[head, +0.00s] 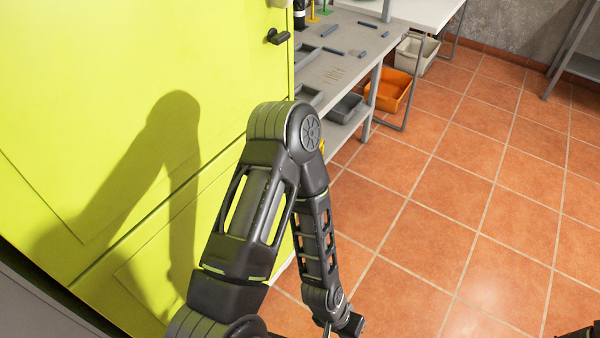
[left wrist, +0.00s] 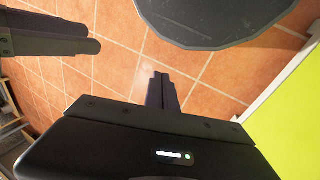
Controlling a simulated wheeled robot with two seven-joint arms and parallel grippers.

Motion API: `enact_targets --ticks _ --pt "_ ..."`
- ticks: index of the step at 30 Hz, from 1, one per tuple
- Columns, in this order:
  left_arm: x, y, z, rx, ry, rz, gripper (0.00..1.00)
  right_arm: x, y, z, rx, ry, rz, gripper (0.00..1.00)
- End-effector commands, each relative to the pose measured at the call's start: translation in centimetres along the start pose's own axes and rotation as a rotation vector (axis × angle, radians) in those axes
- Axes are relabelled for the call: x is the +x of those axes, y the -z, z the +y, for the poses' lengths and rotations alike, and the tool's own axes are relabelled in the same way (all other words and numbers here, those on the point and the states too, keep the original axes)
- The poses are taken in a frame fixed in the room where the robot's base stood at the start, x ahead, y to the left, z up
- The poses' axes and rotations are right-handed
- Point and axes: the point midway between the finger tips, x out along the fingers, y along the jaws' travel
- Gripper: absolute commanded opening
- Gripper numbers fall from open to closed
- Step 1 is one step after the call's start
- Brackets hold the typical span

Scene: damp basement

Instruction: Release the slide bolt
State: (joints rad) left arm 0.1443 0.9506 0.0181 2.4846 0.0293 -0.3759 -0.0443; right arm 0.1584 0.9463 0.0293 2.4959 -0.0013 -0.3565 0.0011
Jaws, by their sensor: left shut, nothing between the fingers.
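A yellow-green door or panel (head: 90,100) fills the left of the head view. A small dark fitting (head: 278,37) with a lever-like bar sits near its far edge; I cannot tell whether this is the slide bolt. No other bolt shows clearly. My left arm bends in front of the panel. My left gripper (head: 345,323) hangs low at the bottom of the head view, well below and nearer than the fitting. In the left wrist view its fingers (left wrist: 160,92) are shut and empty, over floor. Dark parts at the head view's bottom right are probably my right arm; its fingers are unclear.
A grey workbench (head: 345,55) with small tools and trays stands beyond the panel. An orange bin (head: 390,90) and a pale bin (head: 415,53) sit beneath the benches. The terracotta tile floor (head: 470,190) to the right is clear. The panel edge also shows in the left wrist view (left wrist: 295,120).

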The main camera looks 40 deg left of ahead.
Motion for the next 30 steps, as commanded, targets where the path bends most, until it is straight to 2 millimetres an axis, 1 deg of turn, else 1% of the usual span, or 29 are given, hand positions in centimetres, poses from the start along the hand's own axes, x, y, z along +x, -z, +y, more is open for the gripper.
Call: enact_targets --ticks 2,5,8,9,10,11,12,13,14,15,17,18,21,24,27,30 --pt "0.5 1.6 -0.9 0.047 0.036 0.043 0.0 0.2 0.0 0.1 0.0 0.0 0.0 0.36" --pt "1.2 5.0 -2.9 0.151 0.129 0.132 0.0 0.5 0.0 0.2 0.0 0.0 0.001 0.36" --pt "1.1 10.0 -6.0 0.305 0.296 0.242 0.0 0.8 0.0 0.3 0.0 0.0 0.001 0.36" --pt "0.7 12.2 -7.4 0.381 0.386 0.283 0.0 1.0 0.1 0.4 0.0 0.0 0.001 0.36" --pt "0.2 14.0 -8.5 0.44 0.463 0.312 0.0 1.1 0.1 0.4 0.0 0.0 0.001 0.36" --pt "-0.5 15.8 -9.5 0.5 0.546 0.336 0.0 1.2 0.1 0.5 0.0 0.0 0.002 0.36" --pt "-1.7 18.1 -10.9 0.58 0.666 0.359 0.0 1.4 0.1 0.6 0.0 0.0 0.002 0.36" --pt "-2.8 19.8 -11.8 0.637 0.761 0.368 0.0 1.5 0.1 0.6 0.0 0.0 0.002 0.36" --pt "-4.0 21.3 -12.7 0.692 0.859 0.37 0.0 1.6 0.1 0.6 0.0 0.0 0.002 0.36" --pt "-5.9 23.1 -13.7 0.758 0.992 0.36 0.0 1.8 0.1 0.7 0.0 0.0 0.002 0.36" --pt "-8.9 25.4 -14.6 0.839 1.185 0.321 0.0 2.0 0.1 0.8 0.0 0.0 0.002 0.36" --pt "-10.9 26.5 -14.9 0.879 1.304 0.283 0.0 2.1 0.1 0.8 0.0 0.0 0.002 0.36" --pt "-15.4 28.1 -15.2 0.931 1.545 0.16 0.0 2.4 0.1 0.9 0.0 0.0 0.002 0.36" --pt "-18.5 28.6 -14.9 0.943 1.696 0.043 0.0 2.5 0.1 1.0 0.0 0.0 0.003 0.36" --pt "-20.1 28.6 -14.7 0.942 1.766 -0.031 0.0 2.6 0.1 1.0 0.0 0.0 0.003 0.36" --pt "-20.6 28.5 -14.6 0.941 1.788 -0.061 0.0 2.6 0.1 1.0 0.0 0.0 0.003 0.36"
